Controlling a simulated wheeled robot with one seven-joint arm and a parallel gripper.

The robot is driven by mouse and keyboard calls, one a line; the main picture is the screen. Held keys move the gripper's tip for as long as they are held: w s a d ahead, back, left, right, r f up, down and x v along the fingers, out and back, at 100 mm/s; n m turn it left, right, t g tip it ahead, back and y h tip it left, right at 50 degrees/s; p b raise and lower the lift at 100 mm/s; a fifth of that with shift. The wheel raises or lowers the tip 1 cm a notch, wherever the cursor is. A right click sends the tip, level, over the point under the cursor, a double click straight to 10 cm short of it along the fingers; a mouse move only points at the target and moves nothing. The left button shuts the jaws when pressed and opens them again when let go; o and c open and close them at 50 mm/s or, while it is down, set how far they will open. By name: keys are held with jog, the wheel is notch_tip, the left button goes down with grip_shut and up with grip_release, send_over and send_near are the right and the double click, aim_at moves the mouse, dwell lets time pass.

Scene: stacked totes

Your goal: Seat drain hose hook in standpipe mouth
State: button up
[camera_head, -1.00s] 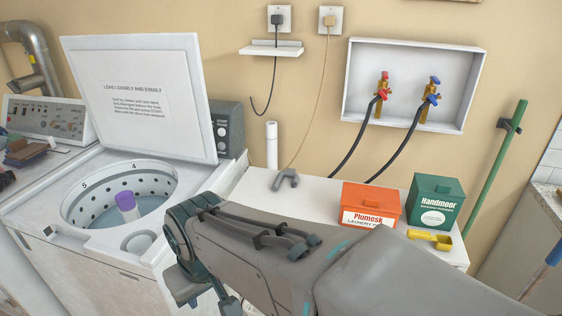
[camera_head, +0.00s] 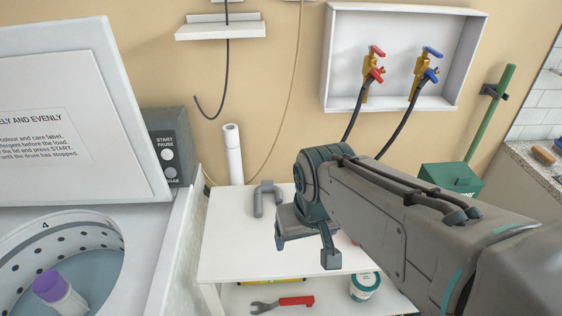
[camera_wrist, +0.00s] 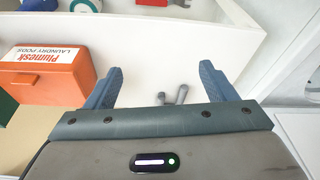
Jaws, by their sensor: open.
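The grey, U-shaped drain hose hook (camera_head: 266,197) lies on the white table top, its bend toward the wall. The white standpipe (camera_head: 233,158) stands upright against the wall just behind it, its mouth at the top and apart from the hook. My gripper (camera_head: 305,250) is above the table, right of and nearer than the hook in the head view. In the wrist view my gripper (camera_wrist: 160,72) is open and empty, and the hook (camera_wrist: 177,96) shows between the fingers, partly hidden by the gripper body.
The open washer (camera_head: 90,230) with raised lid stands left. The orange box (camera_wrist: 45,72) is beside my gripper in the wrist view. A green box (camera_head: 450,178) stands right. The lower shelf holds a red-handled tool (camera_head: 283,304) and a tub (camera_head: 365,287). Tap hoses hang behind.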

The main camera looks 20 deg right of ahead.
jog(key=o, duration=0.4)
jog(key=shift+g, duration=0.3)
jog(key=w+r, duration=0.1)
jog(key=w, duration=0.1)
jog(key=w+r, duration=0.1)
jog(key=w, duration=0.2)
jog(key=w+r+p, duration=0.1)
jog(key=w, duration=0.1)
jog(key=shift+w+a, duration=0.25)
jog(key=shift+w, duration=0.1)
jog(key=shift+c, duration=0.2)
jog(key=m+g+p, duration=0.2)
jog(key=p, duration=0.3)
send_over(268, 187)
jog(key=f, duration=1.2)
jog(key=shift+w+a+f, duration=0.2)
jog(key=shift+w+f, duration=0.05)
jog(key=shift+f, duration=0.05)
jog(key=shift+s+d+f+p, duration=0.1)
jog(key=shift+f+p, duration=0.2)
jog(key=shift+f, duration=1.1)
jog(key=shift+s+d+f+p, duration=0.1)
jog(key=shift+f+p, duration=0.2)
jog(key=shift+f, duration=1.05)
